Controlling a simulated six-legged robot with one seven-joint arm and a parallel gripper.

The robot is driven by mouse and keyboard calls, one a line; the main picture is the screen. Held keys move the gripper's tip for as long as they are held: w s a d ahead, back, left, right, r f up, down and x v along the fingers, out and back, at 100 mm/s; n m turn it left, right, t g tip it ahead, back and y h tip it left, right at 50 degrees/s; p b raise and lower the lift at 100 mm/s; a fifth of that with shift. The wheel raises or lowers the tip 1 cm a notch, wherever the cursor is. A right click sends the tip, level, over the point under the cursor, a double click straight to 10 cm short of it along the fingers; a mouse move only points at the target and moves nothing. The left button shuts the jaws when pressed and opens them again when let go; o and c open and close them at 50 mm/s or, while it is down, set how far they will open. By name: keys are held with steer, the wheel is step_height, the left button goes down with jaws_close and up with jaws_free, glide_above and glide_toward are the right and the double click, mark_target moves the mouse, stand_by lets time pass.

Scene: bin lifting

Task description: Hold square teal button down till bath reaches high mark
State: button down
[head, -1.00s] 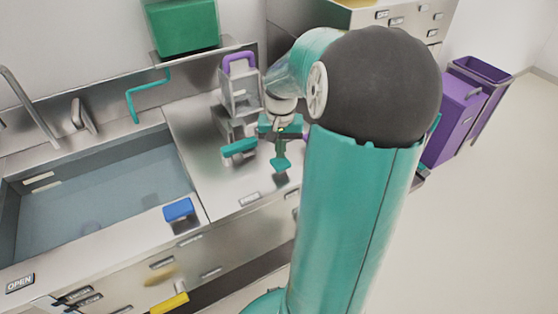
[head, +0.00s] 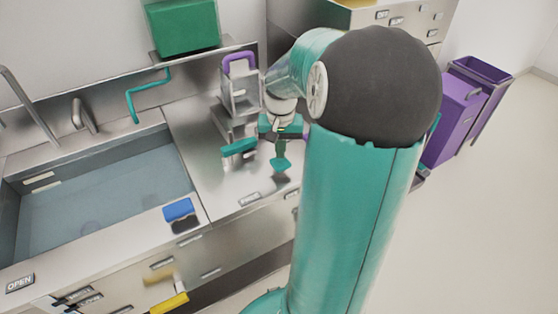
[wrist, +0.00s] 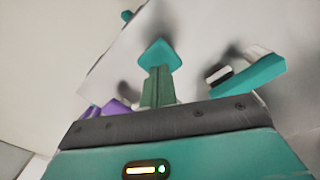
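The square teal button (head: 281,164) is at the front of the steel counter, and it shows as a tilted teal square in the wrist view (wrist: 159,55). My gripper (head: 281,149) points down at it. Its green fingers (wrist: 157,88) look shut together, and their tips meet the button's near edge in the picture. I cannot tell how far the button is pressed. The bath (head: 100,200) at left is a sunken basin with bluish water. Pale labels (head: 40,181) show on its far wall, too small to read.
A long teal piece (head: 240,147) is left of my gripper, and a grey stand with a purple handle (head: 240,62) is behind it. A teal pipe (head: 132,100) and a green box (head: 183,27) are behind.

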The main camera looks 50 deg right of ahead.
steer(key=shift+f, duration=0.15)
steer(key=shift+f, duration=1.25)
stand_by(6.6)
